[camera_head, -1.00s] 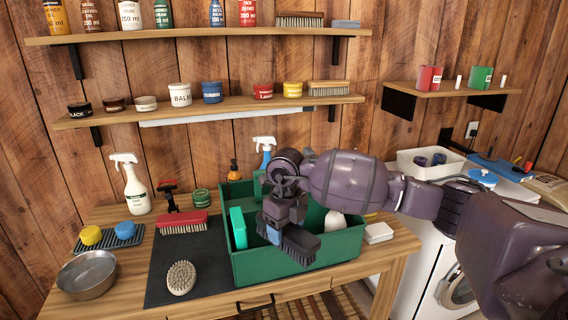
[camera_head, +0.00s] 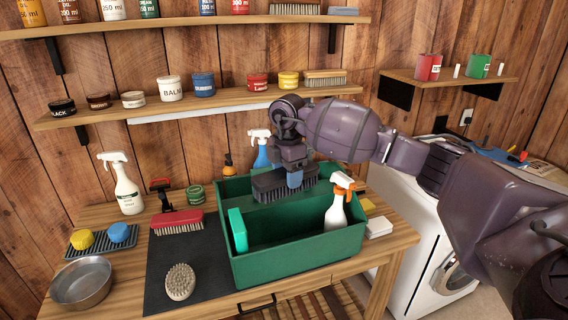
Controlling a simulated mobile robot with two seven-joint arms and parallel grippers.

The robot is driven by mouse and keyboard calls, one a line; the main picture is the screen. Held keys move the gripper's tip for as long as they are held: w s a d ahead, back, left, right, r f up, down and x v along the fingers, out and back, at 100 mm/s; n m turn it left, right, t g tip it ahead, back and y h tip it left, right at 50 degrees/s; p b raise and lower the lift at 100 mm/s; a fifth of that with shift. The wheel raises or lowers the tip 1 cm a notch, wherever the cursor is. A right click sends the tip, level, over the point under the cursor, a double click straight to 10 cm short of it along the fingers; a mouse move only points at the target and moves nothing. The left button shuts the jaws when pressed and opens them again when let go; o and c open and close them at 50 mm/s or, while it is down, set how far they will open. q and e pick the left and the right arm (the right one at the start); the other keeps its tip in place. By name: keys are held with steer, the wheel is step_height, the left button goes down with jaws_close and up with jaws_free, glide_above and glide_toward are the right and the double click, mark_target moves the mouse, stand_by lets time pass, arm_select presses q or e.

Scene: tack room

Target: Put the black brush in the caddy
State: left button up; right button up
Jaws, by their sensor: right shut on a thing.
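The black brush (camera_head: 268,188) is held in my right gripper (camera_head: 295,178), bristles down. It hangs over the rear part of the green caddy (camera_head: 290,262); I cannot tell whether it touches the caddy. The gripper's blue fingertip shows against the brush's side. The caddy stands on the wooden table and holds a green sponge-like block (camera_head: 238,230) at its left and a white spray bottle with an orange head (camera_head: 338,206) at its right. The caddy's rear compartment is partly hidden by the brush and gripper. My left gripper is not in view.
A red brush (camera_head: 178,222) and an oval brush (camera_head: 180,282) lie on the dark mat left of the caddy. A metal bowl (camera_head: 82,283) and a white spray bottle (camera_head: 127,190) stand further left. A shelf (camera_head: 220,102) runs above.

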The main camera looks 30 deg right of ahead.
steer(key=shift+w+d+r+m, duration=0.3)
steer(key=shift+w+r+m, duration=0.1)
steer(key=shift+m, duration=0.5)
steer(key=shift+f+m, duration=0.1)
steer(key=shift+m, duration=0.2)
arm_select(q)
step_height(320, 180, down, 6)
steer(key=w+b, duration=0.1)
steer(key=b, duration=0.6)
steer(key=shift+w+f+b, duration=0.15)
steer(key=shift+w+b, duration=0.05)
steer(key=shift+b, duration=0.2)
arm_select(e)
steer(key=shift+f, duration=11.9)
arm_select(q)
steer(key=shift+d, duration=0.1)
arm_select(e)
steer(key=o, duration=0.9)
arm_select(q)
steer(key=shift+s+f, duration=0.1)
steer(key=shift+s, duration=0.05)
arm_select(e)
steer(key=o, duration=0.4)
